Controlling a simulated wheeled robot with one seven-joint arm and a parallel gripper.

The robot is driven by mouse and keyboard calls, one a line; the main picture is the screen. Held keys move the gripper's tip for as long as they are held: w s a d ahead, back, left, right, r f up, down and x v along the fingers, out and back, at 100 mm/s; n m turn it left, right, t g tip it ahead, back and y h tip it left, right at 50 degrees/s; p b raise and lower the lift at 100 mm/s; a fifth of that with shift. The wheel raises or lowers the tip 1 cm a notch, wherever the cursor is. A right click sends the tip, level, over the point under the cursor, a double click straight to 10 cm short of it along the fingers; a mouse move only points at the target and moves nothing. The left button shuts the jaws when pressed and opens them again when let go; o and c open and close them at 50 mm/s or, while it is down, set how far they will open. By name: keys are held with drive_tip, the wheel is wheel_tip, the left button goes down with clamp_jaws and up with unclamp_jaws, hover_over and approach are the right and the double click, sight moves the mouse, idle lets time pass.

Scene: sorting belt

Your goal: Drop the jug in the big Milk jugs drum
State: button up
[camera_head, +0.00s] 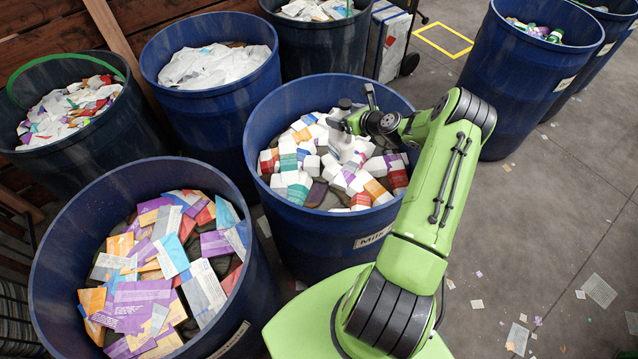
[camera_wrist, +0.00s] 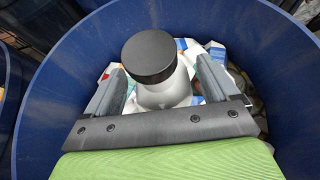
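The jug (camera_wrist: 165,93) is pale grey-white with a broad black cap and stands roughly upright between the two fingers of my gripper (camera_wrist: 160,82) in the wrist view. In the head view my gripper (camera_head: 362,120) is over the inside of the big blue drum (camera_head: 300,218), whose label begins with "Milk". How far the jug's base is from the drum's contents cannot be told.
The labelled drum holds many white cartons and coloured packs. A blue drum of coloured paper (camera_head: 55,268) stands front left, one with white material (camera_head: 215,112) behind it. A dark bin (camera_head: 110,150) is far left. More blue drums (camera_head: 515,85) stand right. Open floor lies front right.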

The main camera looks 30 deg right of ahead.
drive_tip(key=shift+o, duration=0.8)
drive_tip(key=v, duration=1.5)
drive_tip(key=shift+s+b, duration=0.3)
drive_tip(key=shift+s, duration=0.05)
drive_tip(key=shift+d, duration=0.15)
